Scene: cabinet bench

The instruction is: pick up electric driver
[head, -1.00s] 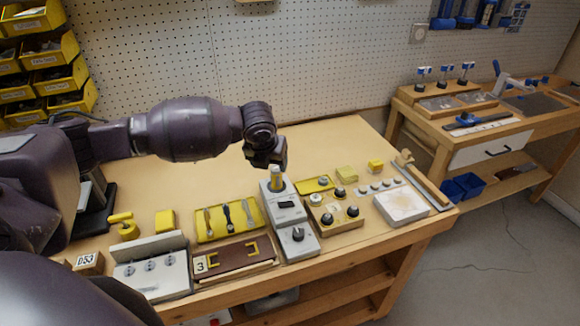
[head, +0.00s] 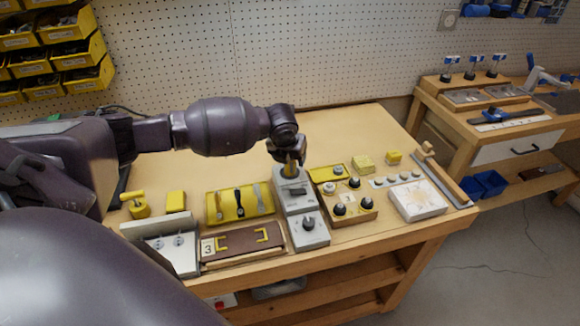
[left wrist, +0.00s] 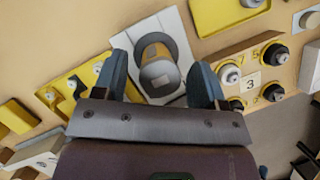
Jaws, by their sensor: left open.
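The electric driver appears to be the yellow and grey upright cylinder (head: 290,171) standing in the grey dock (head: 294,203) near the middle of the bench. In the left wrist view the driver (left wrist: 157,66) is seen end-on, with a grey end toward the camera. My left gripper (head: 289,157) is over the driver, pointing down, and hides part of it. In the left wrist view my left gripper (left wrist: 160,80) is open, with one blue-grey finger on each side of the driver. I cannot tell whether the fingers touch it. My right gripper is not in view.
Left of the dock lie a yellow tool tray (head: 228,214) and a brown board (head: 240,240) marked 3. Right of it stand a wooden knob box (head: 352,214) and a white block (head: 418,202). The bench behind the dock is clear up to the pegboard (head: 330,60).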

